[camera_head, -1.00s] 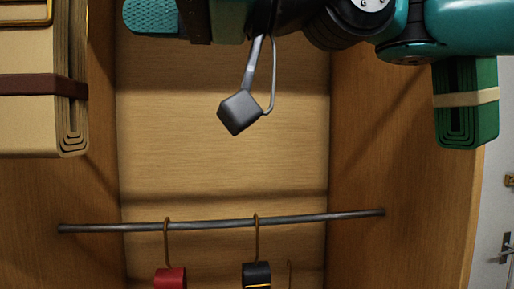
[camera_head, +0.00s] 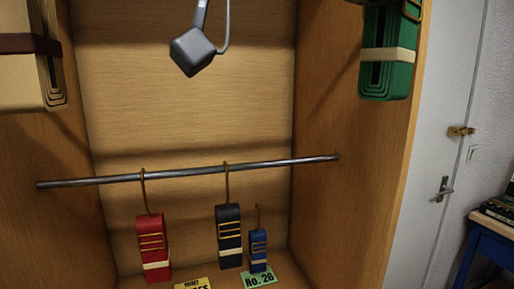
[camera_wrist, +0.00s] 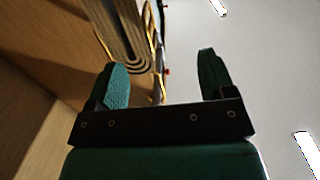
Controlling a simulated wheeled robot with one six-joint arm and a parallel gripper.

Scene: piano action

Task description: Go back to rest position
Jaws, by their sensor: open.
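My gripper (camera_wrist: 160,78) shows in the wrist view with its two green fingers wide apart and nothing between them. It is open and empty. A folded tan item with rounded layered edges (camera_wrist: 122,38) is beyond the left finger. In the head view my gripper is out of the picture.
A wooden cabinet (camera_head: 190,110) holds a metal rail (camera_head: 100,179) with red (camera_head: 151,240), black (camera_head: 229,238) and blue (camera_head: 258,250) items below. A door (camera_head: 440,130) and blue table (camera_head: 487,245) stand right.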

